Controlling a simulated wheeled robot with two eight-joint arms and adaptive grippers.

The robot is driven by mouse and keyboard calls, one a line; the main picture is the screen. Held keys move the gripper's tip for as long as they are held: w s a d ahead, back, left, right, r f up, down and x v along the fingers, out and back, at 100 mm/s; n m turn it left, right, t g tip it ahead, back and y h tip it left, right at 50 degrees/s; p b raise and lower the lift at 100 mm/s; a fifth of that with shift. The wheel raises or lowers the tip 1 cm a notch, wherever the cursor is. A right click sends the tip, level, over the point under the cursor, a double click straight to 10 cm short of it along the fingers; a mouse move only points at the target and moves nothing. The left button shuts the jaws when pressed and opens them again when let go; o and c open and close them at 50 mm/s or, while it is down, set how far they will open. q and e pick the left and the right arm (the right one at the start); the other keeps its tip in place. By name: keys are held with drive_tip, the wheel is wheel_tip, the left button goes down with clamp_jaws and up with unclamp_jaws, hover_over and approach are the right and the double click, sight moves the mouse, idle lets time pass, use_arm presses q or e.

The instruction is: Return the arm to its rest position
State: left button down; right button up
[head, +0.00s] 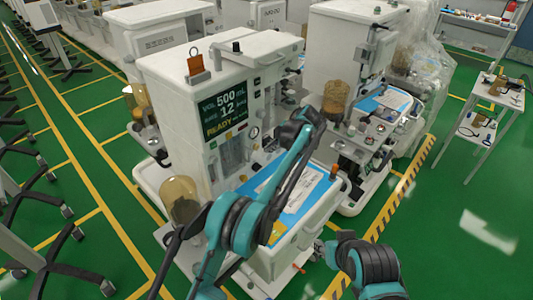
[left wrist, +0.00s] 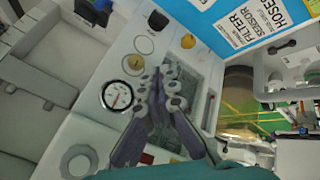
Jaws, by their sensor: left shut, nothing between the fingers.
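My left arm (head: 285,165) rises from the bottom of the head view and reaches over the worktop of the nearest anaesthesia cart (head: 205,80). My left gripper (left wrist: 160,76) is shut and empty in the left wrist view, its grey fingertips together. It is in front of the cart's light panel, beside a round gauge (left wrist: 117,95) and a yellow knob (left wrist: 134,64); whether it touches the panel I cannot tell. In the head view the gripper is small and partly hidden by the arm. Part of my right arm (head: 370,268) shows at the bottom; its gripper is out of view.
The cart has a green display (head: 224,110), an amber canister (head: 180,198) and a labelled blue sheet (left wrist: 240,22) on its worktop. A second cart (head: 345,45) stands close to the right. A white side table (head: 487,118) stands farther right, with open green floor (head: 440,215) before it.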

use_arm(q)
wheel_tip(320, 180, up, 8)
drive_tip(key=s+a+m, duration=0.1)
drive_tip(key=m, duration=0.1)
drive_tip(key=s+a+r+m+h+b, duration=0.2)
drive_tip(key=s+a+m, duration=0.2)
drive_tip(key=s+a, duration=0.35)
drive_tip(key=s+a+r+m+h+b, duration=0.1)
drive_tip(key=s+a+r+m+b, duration=0.2)
drive_tip(key=s+a, duration=0.4)
drive_tip(key=s+a+f+m+b, duration=0.1)
drive_tip(key=s+a+f+m, duration=0.1)
drive_tip(key=s+f, duration=0.4)
drive_tip(key=s+a+f+m+t+h+b, duration=0.1)
drive_tip(key=s+f+m, duration=0.3)
drive_tip(key=s, duration=0.8)
drive_tip(key=s+a+f+m+t+h+b, duration=0.1)
drive_tip(key=s+a+f+m+b, duration=0.2)
drive_tip(key=s+f, duration=0.5)
drive_tip(key=shift+s+a+f+m, duration=0.2)
drive_tip(key=shift+s+a+m, duration=0.2)
drive_tip(key=shift+s, duration=0.25)
use_arm(e)
wheel_tip(320, 180, down, 10)
drive_tip(key=shift+d+r, duration=0.15)
drive_tip(key=shift+d, duration=0.1)
drive_tip(key=shift+s, duration=0.1)
